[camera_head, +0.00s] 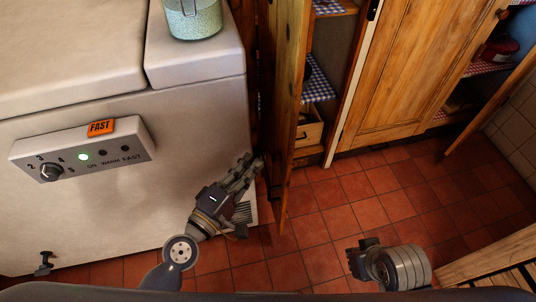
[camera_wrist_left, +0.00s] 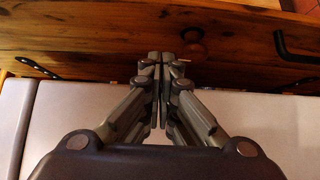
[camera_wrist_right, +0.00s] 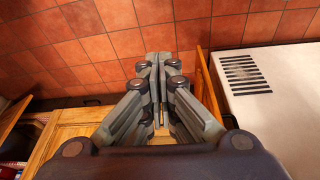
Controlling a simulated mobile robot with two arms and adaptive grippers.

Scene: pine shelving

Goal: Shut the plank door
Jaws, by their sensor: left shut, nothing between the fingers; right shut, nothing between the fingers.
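The plank door (camera_head: 288,95) stands open in the head view, seen nearly edge-on beside the white appliance. An open cupboard interior shows to its right. In the left wrist view, its wooden face (camera_wrist_left: 110,38) spans the top, with a round knob and black metal fittings. My left gripper (camera_head: 256,163) is shut and empty, its fingertips close to the lower part of the door on the appliance side. I cannot tell whether they touch it. My right gripper (camera_wrist_right: 158,57) is shut and empty over the tiled floor; its wrist shows low at the right in the head view.
The white appliance (camera_head: 100,190) with a control panel (camera_head: 85,150) and a glass jar (camera_head: 192,18) fills the left. A checked-cloth shelf (camera_head: 318,90) and small drawer (camera_head: 308,128) show inside the cupboard. Another wooden door (camera_head: 410,75) stands right. Red floor tiles (camera_head: 350,205) lie clear.

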